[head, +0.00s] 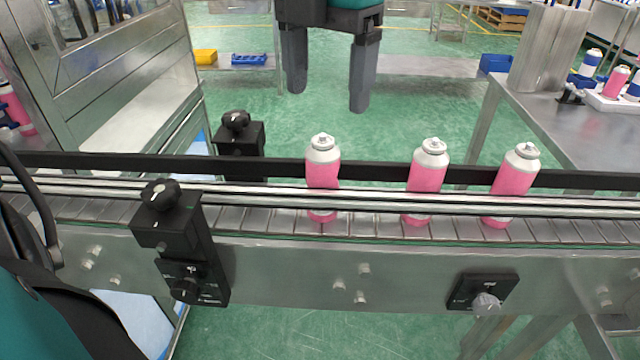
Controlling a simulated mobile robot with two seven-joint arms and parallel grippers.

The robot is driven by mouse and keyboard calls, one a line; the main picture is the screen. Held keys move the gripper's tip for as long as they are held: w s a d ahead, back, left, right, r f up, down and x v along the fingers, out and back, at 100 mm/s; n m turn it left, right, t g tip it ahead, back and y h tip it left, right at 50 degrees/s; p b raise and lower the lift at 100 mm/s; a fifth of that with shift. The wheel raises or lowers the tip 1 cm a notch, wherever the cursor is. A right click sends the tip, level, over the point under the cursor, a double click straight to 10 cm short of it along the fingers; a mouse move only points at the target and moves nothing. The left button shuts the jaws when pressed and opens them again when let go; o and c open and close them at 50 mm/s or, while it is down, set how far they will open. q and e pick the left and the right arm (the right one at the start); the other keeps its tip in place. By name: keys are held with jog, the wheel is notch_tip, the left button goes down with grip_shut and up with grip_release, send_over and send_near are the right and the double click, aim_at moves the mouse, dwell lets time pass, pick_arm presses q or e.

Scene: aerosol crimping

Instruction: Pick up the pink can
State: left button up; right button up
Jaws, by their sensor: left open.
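Three pink cans with silver-white tops stand in a row on the conveyor: a left one (322,175), a middle one (427,178) and a right one (513,182). The guide rails cross in front of and behind them and hide part of their lower bodies. My left gripper (328,101) hangs at the top middle of the head view, fingers pointing down and spread apart. It is open and empty, and appears above the left can in the picture, apart from it. My right gripper is not in view.
The conveyor (400,272) with its metal rails spans the view. Black knobbed brackets (172,235) stand at its left. A metal table (590,130) at the right holds a white tray with more cans. A metal machine frame stands at the left.

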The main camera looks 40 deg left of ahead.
aim_at(324, 152)
pick_arm(q)
notch_tip(324, 152, down, 10)
jog(key=shift+s+a+f, duration=0.1)
jog(key=shift+a+f, duration=0.05)
jog(key=c, duration=1.4)
